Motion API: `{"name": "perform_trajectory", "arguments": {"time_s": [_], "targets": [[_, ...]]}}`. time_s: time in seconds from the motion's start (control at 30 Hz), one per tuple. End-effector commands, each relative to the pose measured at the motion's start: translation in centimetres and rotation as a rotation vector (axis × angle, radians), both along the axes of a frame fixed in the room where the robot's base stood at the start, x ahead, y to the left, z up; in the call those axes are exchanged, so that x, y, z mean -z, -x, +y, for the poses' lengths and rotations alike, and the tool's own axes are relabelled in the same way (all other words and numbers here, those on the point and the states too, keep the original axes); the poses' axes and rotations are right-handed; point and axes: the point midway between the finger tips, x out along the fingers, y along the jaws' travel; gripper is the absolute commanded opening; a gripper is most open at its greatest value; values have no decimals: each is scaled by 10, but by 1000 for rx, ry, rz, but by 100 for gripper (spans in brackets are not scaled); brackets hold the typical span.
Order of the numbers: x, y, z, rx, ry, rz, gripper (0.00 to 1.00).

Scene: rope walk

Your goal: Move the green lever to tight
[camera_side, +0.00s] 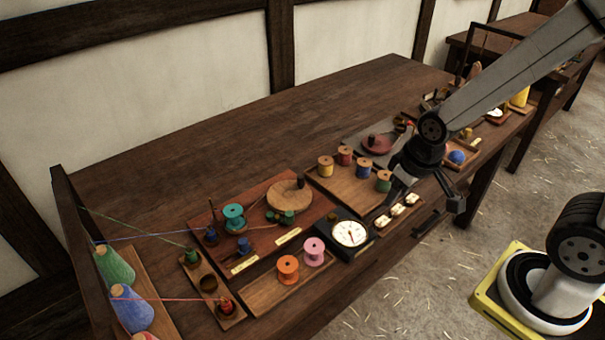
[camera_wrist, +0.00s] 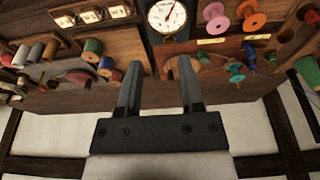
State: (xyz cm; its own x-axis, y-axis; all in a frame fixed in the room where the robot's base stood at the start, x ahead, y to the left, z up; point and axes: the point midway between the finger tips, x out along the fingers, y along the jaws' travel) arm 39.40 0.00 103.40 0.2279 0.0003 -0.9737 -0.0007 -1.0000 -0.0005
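A small dark green piece that looks like the green lever (camera_side: 279,216) is on the reddish-brown board, behind the right one of two pale labels (camera_side: 289,236). Its exact setting is too small to read. The blue lever (camera_side: 243,246) stands to its left, behind the other label. In the wrist view the green lever is too small to make out clearly, but both labels show right of centre, the right one here (camera_wrist: 257,37). My gripper (camera_wrist: 160,68) is open and empty, its two fingers apart. In the side view it is right of the lever, above the bench front, clear of the board.
A white dial (camera_side: 350,234) sits right of the labels. Thread spools (camera_side: 355,168) stand on a wooden tray between the lever board and my gripper. An orange spool (camera_side: 288,266) and a pink spool (camera_side: 314,250) are in front. The bench's back (camera_side: 330,100) is clear.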

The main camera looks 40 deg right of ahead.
Motion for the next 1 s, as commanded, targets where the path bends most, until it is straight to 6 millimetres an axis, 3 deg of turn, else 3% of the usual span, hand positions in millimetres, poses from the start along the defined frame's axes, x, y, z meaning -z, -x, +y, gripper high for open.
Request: {"name": "perform_trajectory", "arguments": {"time_s": [0.27, 0.57, 1.0], "targets": [[0, -34, 8, 5, -6, 29, 51], [8, -103, 31, 19, -15, 93, 51], [41, -190, 78, 45, -13, 191, 51]]}}
